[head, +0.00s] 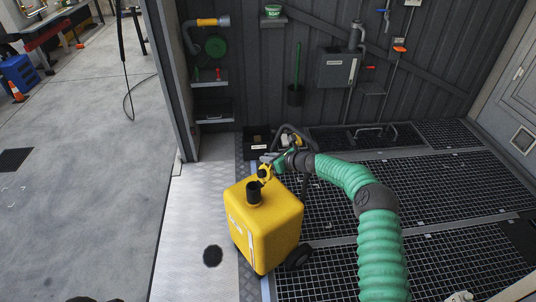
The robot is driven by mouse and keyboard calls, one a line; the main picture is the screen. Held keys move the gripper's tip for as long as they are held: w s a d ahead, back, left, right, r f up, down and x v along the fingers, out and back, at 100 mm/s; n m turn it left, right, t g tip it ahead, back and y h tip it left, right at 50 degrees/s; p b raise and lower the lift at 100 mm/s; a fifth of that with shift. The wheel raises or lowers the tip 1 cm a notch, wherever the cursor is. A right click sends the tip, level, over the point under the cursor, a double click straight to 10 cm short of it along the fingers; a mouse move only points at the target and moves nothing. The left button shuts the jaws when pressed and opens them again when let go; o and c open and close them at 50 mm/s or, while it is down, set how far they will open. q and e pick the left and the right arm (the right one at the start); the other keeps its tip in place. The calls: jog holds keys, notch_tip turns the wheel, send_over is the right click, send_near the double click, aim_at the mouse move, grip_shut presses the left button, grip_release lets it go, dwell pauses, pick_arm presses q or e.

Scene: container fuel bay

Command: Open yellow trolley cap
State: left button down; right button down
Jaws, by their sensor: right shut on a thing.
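The yellow trolley (272,222) stands upright on the floor plate, with a black filler neck (254,196) on its top. The yellow cap (265,174) is at my right gripper, just above and to the right of the neck, and looks apart from it. My right gripper (267,165) is shut on the cap; its arm comes in from the lower right in a green ribbed sleeve. The fingers are small and partly hidden by the cap. My left gripper is not in view.
The trolley's black handle (292,134) rises behind the gripper, and a wheel (298,257) shows at right. A black bin (257,141) stands behind it. Dark grating (440,180) covers the floor at right. A grey box (338,68) hangs on the back wall. Open concrete (90,190) lies left.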

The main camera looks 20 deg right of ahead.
jog(key=shift+d+f, duration=0.35)
jog(key=shift+f, duration=0.05)
jog(key=c, duration=1.5)
grip_release()
jog(key=shift+r, duration=0.1)
jog(key=shift+s+r, duration=0.2)
jog(key=shift+r, duration=0.05)
jog(key=p+v, duration=0.3)
jog(key=v, duration=1.3)
jog(key=shift+d, duration=0.2)
